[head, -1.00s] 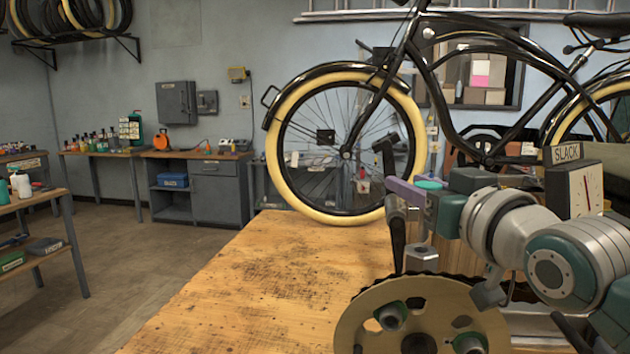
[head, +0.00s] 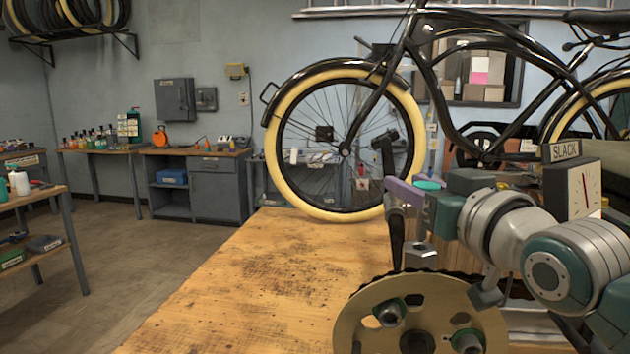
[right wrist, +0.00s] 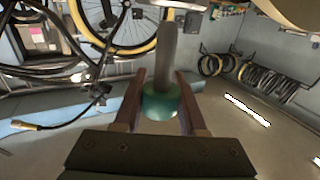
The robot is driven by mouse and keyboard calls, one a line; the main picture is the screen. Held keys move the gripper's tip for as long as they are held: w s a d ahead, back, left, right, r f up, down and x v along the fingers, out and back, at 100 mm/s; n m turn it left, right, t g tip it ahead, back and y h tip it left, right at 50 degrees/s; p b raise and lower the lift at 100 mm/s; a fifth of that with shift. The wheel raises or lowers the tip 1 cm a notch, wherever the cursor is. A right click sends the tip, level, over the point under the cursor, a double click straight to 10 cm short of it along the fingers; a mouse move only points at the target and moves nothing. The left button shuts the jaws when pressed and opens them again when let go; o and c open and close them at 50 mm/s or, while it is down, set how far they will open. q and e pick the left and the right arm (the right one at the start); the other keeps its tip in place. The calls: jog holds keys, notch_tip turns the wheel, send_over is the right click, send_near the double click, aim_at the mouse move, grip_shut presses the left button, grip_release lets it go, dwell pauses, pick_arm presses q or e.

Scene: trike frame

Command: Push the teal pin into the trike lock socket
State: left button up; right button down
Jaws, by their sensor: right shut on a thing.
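My right gripper (head: 416,190) is shut on the teal pin (head: 428,185), whose teal top shows between the fingers in the head view. In the right wrist view the fingers grip the pin's teal head (right wrist: 160,102) from both sides. Its grey shaft (right wrist: 166,48) points toward a pale metal part (right wrist: 182,4) at the top edge. I cannot tell whether the shaft touches or enters that part. A metal block with a hole (head: 420,255) stands below the gripper in the head view. I cannot make out the lock socket for certain. My left gripper is not in view.
A large tan chainring (head: 410,300) stands close in front, below my right arm. A gauge marked SLACK (head: 575,185) is at the right. A bicycle (head: 280,135) stands behind the wooden bench (head: 230,290). The bench's left part is clear.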

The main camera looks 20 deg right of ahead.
aim_at(419, 221)
jog(key=shift+f+b, duration=0.6)
jog(key=shift+f, duration=0.35)
jog(key=shift+f+b, duration=0.8)
jog(key=shift+f, duration=0.35)
jog(key=shift+c, duration=2)
grip_release()
jog(key=shift+s, duration=0.15)
jog(key=s, duration=0.6)
jog(key=s+a, duration=0.1)
jog(key=s, duration=0.1)
jog(key=shift+s, duration=0.85)
